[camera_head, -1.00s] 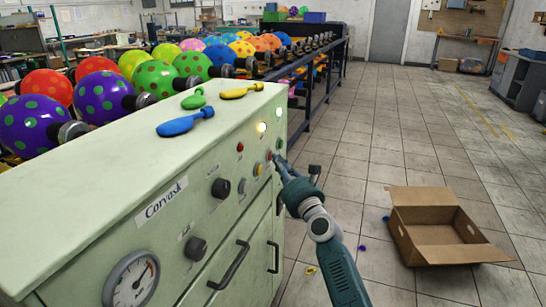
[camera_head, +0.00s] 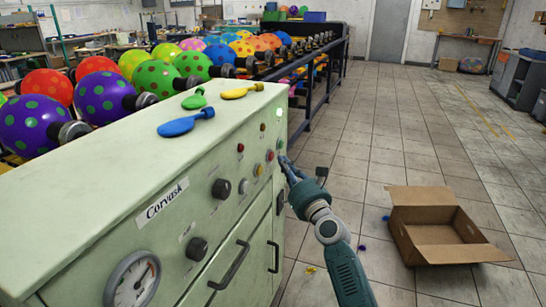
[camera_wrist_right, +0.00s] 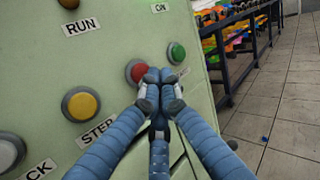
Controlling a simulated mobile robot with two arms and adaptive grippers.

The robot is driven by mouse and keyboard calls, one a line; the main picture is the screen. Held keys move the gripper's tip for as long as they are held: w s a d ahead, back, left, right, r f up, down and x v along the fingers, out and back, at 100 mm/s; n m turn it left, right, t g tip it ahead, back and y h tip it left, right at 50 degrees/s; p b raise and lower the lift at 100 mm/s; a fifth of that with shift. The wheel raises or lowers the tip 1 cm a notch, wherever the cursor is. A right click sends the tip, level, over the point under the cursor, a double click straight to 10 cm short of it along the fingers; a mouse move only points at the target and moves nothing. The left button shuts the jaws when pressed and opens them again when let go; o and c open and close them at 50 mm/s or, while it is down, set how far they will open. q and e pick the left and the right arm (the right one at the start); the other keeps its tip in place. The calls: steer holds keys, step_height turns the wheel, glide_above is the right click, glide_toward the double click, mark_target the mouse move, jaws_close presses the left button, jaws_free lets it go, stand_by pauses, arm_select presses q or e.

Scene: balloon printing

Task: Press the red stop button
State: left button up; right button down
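The red stop button (camera_head: 270,155) sits on the pale green machine's front panel, between a yellow button (camera_head: 259,169) and a green button (camera_head: 280,144). In the wrist view the red button (camera_wrist_right: 136,70) shows in part, its right side covered by my fingertips. My right gripper (camera_head: 284,161) has its blue fingers drawn together with nothing between them; its tips (camera_wrist_right: 158,78) are at the button's lower right. In the head view a small gap shows between tips and button. My left gripper is not in view.
Blue (camera_head: 186,123), green (camera_head: 195,99) and yellow (camera_head: 242,91) uninflated balloons lie on the machine top. A rack of dotted balloons (camera_head: 100,91) runs behind it. An open cardboard box (camera_head: 436,253) stands on the floor at right; the tiles behind it are clear.

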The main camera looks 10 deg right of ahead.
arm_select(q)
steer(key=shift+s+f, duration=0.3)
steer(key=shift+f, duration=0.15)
arm_select(e)
steer(key=s+d, duration=0.3)
steer(key=d, duration=0.2)
steer(key=shift+s, duration=0.2)
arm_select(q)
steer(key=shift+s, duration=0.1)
